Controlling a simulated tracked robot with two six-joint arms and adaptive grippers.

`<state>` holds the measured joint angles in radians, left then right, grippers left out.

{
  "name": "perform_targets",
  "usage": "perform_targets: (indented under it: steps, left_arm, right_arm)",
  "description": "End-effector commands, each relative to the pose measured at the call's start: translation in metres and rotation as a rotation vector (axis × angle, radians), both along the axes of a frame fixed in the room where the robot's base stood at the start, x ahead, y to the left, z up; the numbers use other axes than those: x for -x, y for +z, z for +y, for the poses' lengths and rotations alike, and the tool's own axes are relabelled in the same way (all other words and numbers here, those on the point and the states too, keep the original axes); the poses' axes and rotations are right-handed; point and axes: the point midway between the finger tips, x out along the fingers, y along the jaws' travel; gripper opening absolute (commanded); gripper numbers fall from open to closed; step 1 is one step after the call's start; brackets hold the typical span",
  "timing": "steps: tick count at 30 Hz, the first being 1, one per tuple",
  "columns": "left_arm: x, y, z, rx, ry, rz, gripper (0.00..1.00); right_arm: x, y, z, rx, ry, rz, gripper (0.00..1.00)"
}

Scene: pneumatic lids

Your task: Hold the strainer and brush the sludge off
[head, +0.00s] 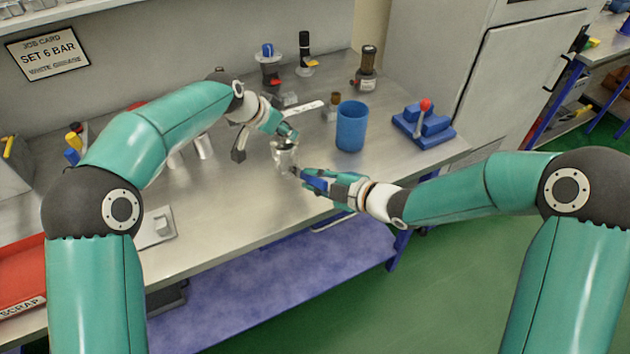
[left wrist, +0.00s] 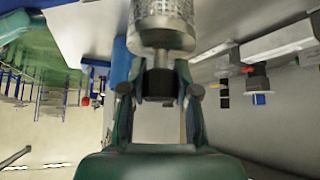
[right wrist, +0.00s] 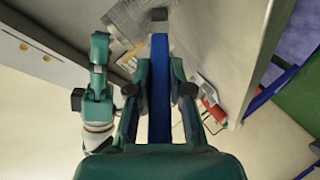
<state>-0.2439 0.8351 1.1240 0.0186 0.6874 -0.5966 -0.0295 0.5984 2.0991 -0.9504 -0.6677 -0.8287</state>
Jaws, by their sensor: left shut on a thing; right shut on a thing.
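The strainer (head: 283,158) is a silvery mesh cylinder hanging below my left gripper (head: 288,136) over the bench. In the left wrist view, the strainer (left wrist: 162,12) has a narrower metal neck and a dark end, and my left gripper (left wrist: 160,90) is shut on that end. My right gripper (head: 318,182) is shut on the blue handle of the brush (right wrist: 160,85). No sludge is clearly visible.
A blue cup (head: 351,126) stands right of the grippers, with a blue block with a red knob (head: 424,120) farther right. Small fittings and a dark cylinder (head: 367,68) stand behind. A red scrap tray (head: 20,268) is at left. The bench front is mostly clear.

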Motion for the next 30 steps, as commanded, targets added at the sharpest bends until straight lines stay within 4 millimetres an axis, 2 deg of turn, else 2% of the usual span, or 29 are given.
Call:
perform_targets:
  steps: [30]
  left_arm:
    - [0.001,-0.002,0.0,-0.001,-0.001,0.003,0.0]
  right_arm:
    - [0.002,0.025,0.003,0.001,0.001,0.0,0.0]
